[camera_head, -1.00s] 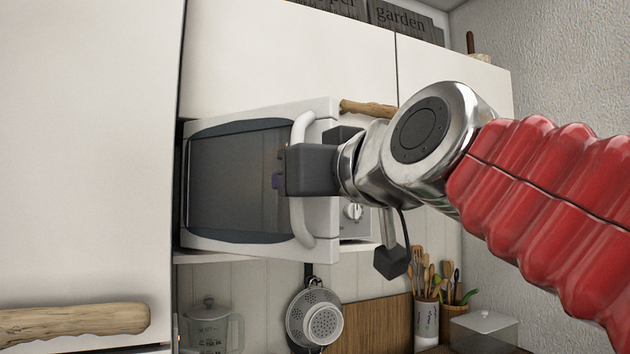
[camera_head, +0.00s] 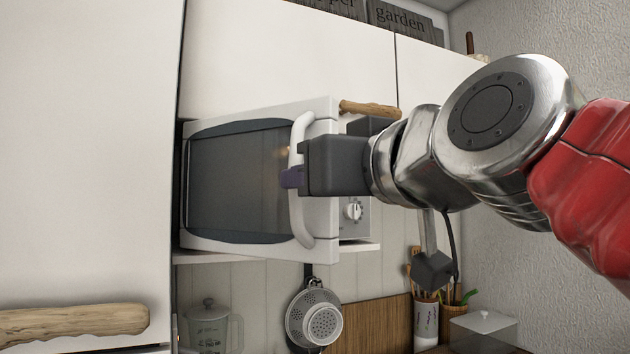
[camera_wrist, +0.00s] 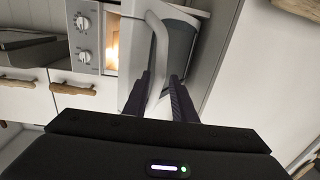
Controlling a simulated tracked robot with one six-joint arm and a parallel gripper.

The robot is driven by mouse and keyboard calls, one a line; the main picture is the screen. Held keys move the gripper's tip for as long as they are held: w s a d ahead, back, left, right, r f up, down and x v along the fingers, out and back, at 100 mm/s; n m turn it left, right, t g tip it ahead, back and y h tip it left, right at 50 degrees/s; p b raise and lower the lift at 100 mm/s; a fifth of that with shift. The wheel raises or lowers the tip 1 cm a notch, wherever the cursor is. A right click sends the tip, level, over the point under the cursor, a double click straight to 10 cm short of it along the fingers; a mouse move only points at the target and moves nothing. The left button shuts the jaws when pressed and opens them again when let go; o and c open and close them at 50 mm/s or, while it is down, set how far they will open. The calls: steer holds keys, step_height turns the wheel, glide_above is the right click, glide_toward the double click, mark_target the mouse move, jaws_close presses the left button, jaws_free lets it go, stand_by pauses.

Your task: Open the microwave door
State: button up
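The white microwave (camera_head: 355,207) sits in an opening between cabinets. Its door (camera_head: 238,180), with a dark window, stands ajar, and the lit inside (camera_wrist: 112,45) shows past its edge in the wrist view. The white curved door handle (camera_head: 300,130) also shows in the wrist view (camera_wrist: 160,45). My gripper (camera_head: 291,177) is at the middle of the handle in the head view. In the wrist view its two dark fingers (camera_wrist: 160,92) are apart, with the handle's bar running down between them near the tips. The bar's contact with either finger cannot be told.
A large white cabinet door (camera_head: 85,150) with a wooden handle (camera_head: 75,320) stands at the left. White cabinets (camera_head: 290,55) with a wooden handle (camera_head: 368,108) are above. A colander (camera_head: 315,317) hangs below, near a utensil pot (camera_head: 427,320).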

steer(key=v, duration=0.9)
steer(key=shift+s, duration=0.15)
steer(key=shift+c, duration=0.4)
steer(key=shift+f, duration=0.3)
steer(key=shift+c, duration=0.8)
steer(key=w+f+h, duration=0.1)
steer(key=f, duration=0.3)
steer(key=w+d+f+m+g+h, duration=0.1)
steer(key=f, duration=0.4)
steer(key=w+d+f+m+g, duration=0.1)
steer(key=w+f, duration=0.1)
steer(key=f, duration=0.3)
steer(key=shift+w+d+h, duration=0.1)
steer(key=shift+d+h, duration=0.15)
steer(key=shift+h, duration=0.15)
jaws_close()
steer(key=s+d+f+m+g+h, duration=0.1)
steer(key=s+d+f+g+h, duration=0.1)
steer(key=f, duration=1.1)
steer(key=s+d+f+m+g+h, duration=0.2)
steer(key=d+f, duration=0.3)
steer(key=f, duration=0.7)
steer(key=s+d+f+m+g+h, duration=0.1)
steer(key=s+d+f+g+h, duration=0.1)
steer(key=f, duration=1.1)
steer(key=shift+s+d+f+g, duration=0.3)
steer(key=shift+s+d+g, duration=0.25)
steer(key=shift+d+g, duration=0.35)
